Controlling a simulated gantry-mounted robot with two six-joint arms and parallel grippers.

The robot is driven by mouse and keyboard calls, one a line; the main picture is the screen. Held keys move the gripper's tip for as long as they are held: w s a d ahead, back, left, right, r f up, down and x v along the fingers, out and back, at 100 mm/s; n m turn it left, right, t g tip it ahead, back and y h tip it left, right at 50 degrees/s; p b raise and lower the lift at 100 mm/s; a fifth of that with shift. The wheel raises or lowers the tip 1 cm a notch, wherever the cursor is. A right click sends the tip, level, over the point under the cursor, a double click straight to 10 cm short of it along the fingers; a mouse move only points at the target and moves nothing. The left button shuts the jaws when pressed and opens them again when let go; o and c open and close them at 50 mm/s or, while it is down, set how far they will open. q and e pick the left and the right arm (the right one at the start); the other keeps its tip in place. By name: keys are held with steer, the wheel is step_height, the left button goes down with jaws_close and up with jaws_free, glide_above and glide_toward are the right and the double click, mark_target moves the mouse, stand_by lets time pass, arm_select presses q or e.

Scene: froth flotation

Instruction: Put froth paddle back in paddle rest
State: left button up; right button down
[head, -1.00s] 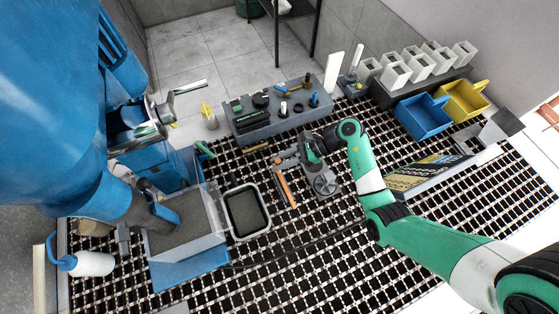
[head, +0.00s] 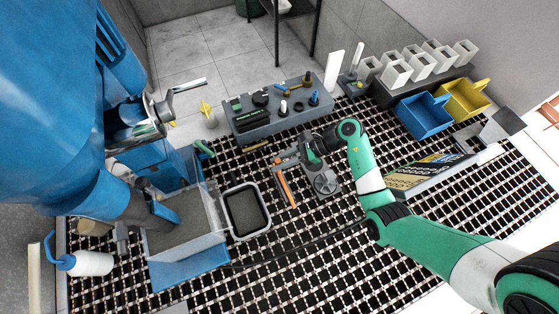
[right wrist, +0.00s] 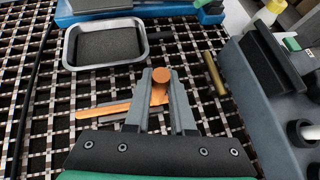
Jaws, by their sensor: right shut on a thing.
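The froth paddle (right wrist: 160,76) shows in the right wrist view as an orange round handle end between the fingertips. An orange strip (right wrist: 115,107) lies below it; I cannot tell whether they are joined. In the head view the orange strip (head: 284,190) is low over the black grating. My right gripper (right wrist: 161,88) is shut on the orange handle; it also shows in the head view (head: 284,160). Grey pieces lie beside the strip, but I cannot tell whether they are the paddle rest. My left gripper is not in view.
A pale-rimmed tray (head: 267,222) with dark contents stands left of the strip, next to the clear flotation cell (head: 215,212). A grey tool block (head: 240,124) stands behind. Blue (head: 425,125) and yellow (head: 484,95) bins are at the right.

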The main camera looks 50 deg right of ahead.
steer(key=c, duration=0.7)
jaws_free()
steer(key=p+v, duration=0.5)
steer(key=v, duration=0.6)
steer(key=shift+s+d+r+p, duration=0.1)
steer(key=shift+s+d+p, duration=0.05)
steer(key=shift+p, duration=0.15)
